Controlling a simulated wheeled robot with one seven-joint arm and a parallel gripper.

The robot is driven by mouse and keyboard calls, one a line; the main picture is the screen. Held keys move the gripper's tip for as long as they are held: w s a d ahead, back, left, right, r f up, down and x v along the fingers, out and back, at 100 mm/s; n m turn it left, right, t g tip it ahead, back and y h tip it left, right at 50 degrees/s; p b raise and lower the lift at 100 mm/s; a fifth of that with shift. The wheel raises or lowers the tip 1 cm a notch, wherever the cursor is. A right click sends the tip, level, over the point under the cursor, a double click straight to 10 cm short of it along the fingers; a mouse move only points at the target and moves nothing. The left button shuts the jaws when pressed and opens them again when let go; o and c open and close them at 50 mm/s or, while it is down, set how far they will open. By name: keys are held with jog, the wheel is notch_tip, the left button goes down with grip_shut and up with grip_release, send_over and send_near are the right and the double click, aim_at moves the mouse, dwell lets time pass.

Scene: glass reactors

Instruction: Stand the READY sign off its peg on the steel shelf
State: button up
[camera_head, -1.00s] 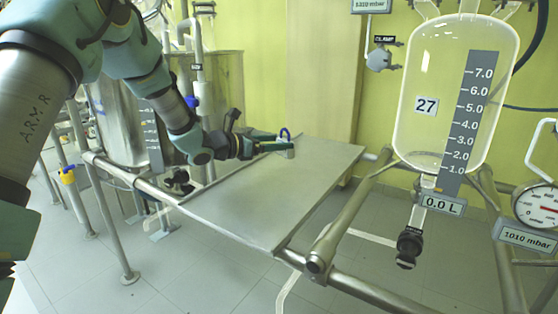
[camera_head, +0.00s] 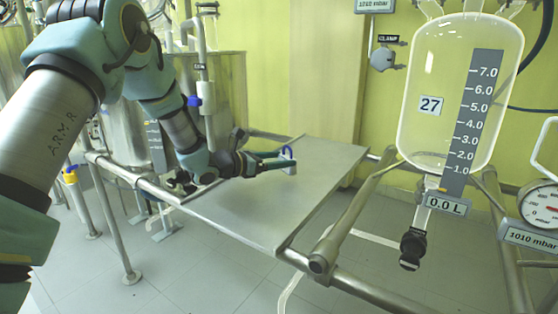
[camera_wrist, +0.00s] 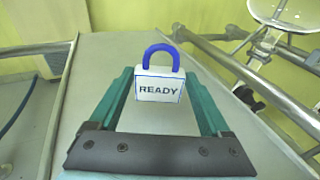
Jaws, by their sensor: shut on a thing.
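The READY sign (camera_wrist: 159,86) is a white, padlock-shaped block with blue edging and a blue loop on top. In the wrist view it is upright between the fingertips of my gripper (camera_wrist: 159,84), which is shut on its two sides. In the head view the sign (camera_head: 289,161) is small, at the end of my gripper (camera_head: 284,163), over the back part of the steel shelf (camera_head: 255,215). The shelf is flat and bare. I cannot tell whether the sign's bottom touches the shelf. The peg cannot be made out.
A glass reactor vessel (camera_head: 418,135) marked 27 stands at the right, with a pressure gauge (camera_head: 539,203) beside it. Steel rails (camera_head: 350,215) run along the shelf's right side. A steel tank (camera_head: 228,100) stands behind my arm. The front of the shelf is free.

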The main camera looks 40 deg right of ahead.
jog(key=shift+f, duration=0.2)
jog(key=o, duration=1.3)
jog(key=shift+r, duration=0.1)
jog(key=shift+r+p, duration=0.3)
jog(key=v, duration=1.2)
jog(key=shift+r+b, duration=0.15)
jog(key=shift+b, duration=0.2)
jog(key=shift+a, duration=0.15)
